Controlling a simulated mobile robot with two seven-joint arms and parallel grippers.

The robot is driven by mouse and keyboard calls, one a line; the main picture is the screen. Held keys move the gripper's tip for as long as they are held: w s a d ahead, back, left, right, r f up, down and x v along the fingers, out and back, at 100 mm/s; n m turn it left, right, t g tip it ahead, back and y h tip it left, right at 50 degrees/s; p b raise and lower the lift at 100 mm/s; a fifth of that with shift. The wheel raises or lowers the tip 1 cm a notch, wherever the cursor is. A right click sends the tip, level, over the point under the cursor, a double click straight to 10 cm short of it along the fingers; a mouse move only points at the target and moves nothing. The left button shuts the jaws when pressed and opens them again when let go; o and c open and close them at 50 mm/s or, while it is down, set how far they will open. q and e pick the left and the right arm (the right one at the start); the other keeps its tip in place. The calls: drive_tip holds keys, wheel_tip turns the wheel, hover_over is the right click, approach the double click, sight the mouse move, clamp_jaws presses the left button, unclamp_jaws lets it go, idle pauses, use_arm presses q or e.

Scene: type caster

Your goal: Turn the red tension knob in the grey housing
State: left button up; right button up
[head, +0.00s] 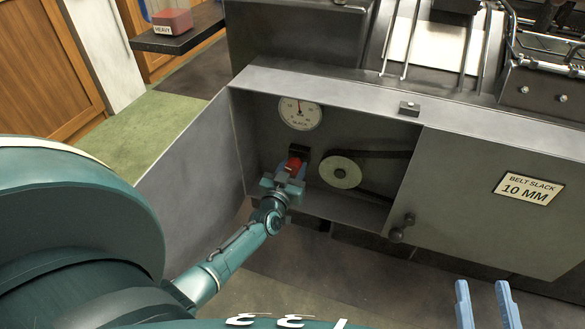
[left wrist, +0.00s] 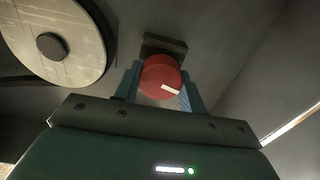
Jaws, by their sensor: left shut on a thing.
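The red tension knob (head: 293,164) sits on a dark block inside the open grey housing (head: 337,207). My left gripper (head: 288,171) reaches into the housing and is shut on the knob. In the left wrist view the knob (left wrist: 161,77) is between the two blue fingers (left wrist: 159,89), with a white mark on its face pointing right. A round gauge (head: 300,113) with a needle is above the knob; its reading is too small to tell. My right gripper (head: 483,304) shows at the lower right, its two blue fingers apart with nothing between them.
A pale pulley (head: 340,172) with a dark belt is right of the knob, and it also shows in the left wrist view (left wrist: 62,42). The housing's side walls and lower edge surround my left gripper. A plate (head: 528,188) reads "BELT SLACK 10 MM". A red block marked "HEAVY" (head: 171,22) rests on a dark shelf.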

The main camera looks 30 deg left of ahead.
use_arm(q)
drive_tip(key=shift+c, duration=0.4)
drive_tip(key=shift+n, duration=1.3)
drive_tip(key=n, duration=0.4)
drive_tip(key=shift+f, duration=0.1)
drive_tip(key=shift+n+b, duration=0.45)
drive_tip(key=shift+n, duration=1.85)
drive_tip(key=shift+n+b, duration=0.4)
drive_tip(key=shift+n, duration=0.6)
use_arm(e)
drive_tip(key=shift+a, duration=0.15)
